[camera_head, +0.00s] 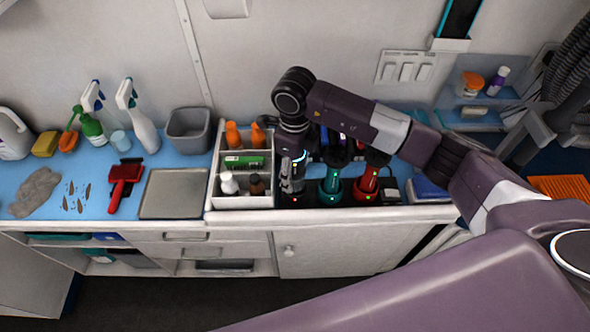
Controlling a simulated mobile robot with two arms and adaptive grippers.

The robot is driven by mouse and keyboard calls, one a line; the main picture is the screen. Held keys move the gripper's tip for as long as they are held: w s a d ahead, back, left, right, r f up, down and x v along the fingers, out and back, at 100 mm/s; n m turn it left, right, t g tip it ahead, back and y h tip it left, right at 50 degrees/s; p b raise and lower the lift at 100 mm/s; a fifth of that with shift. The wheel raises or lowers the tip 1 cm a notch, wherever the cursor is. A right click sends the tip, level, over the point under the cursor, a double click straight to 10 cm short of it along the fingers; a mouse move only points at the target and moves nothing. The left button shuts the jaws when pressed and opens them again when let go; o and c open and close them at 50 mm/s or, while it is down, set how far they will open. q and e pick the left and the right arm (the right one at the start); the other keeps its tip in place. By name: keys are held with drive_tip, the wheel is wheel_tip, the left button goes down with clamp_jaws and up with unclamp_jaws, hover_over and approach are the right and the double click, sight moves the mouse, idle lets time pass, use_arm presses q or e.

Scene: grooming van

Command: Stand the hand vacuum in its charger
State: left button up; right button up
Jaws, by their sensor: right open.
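A black charger (310,199) stands at the counter's front edge, with a red light at its left bay and green lights at the other two. A teal hand vacuum (331,184) stands upright in the middle bay and a red one (368,180) in the right bay. My right gripper (292,186) points down over the left bay, its jaws open. I cannot make out a hand vacuum between its fingers; the gripper and wrist hide much of that bay. My left gripper is not in view.
A white compartment box (213,190) with bottles stands close left of my right gripper. Further left are a metal tray (173,194), a red brush (124,184) and a grey bin (189,131). A blue item (428,189) lies right of the charger.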

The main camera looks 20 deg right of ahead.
wheel_tip(320, 180, up, 11)
drive_tip(key=b, duration=0.4)
drive_tip(key=shift+f, duration=0.15)
drive_tip(key=shift+r, duration=0.7)
